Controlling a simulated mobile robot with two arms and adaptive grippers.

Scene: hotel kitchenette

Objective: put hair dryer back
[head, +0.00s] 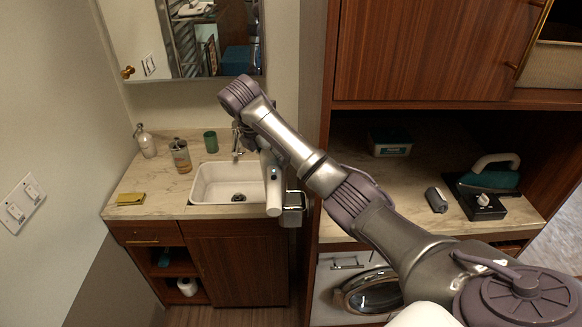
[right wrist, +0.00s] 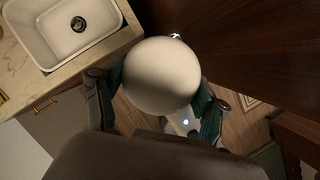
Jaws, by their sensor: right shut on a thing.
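My right gripper (head: 250,138) is above the right side of the sink counter, mostly hidden behind my wrist. It is shut on the hair dryer (head: 272,192), whose pale cylindrical body hangs down near the counter's front right corner. In the right wrist view the dryer's round white end (right wrist: 160,75) sits between the dark green fingers of the gripper (right wrist: 160,112). A small light glows on the dryer. A grey metal holder (head: 293,212) shows just right of the dryer, beside the wood panel; I cannot tell whether they touch. My left gripper is out of view.
The white sink (head: 222,195) is left of the dryer. A soap bottle (head: 145,142), a glass bottle (head: 181,157), a green cup (head: 210,141) and a yellow sponge (head: 130,199) stand on the counter. A tall wood panel is close on the right. An iron (head: 490,178) lies on the right shelf.

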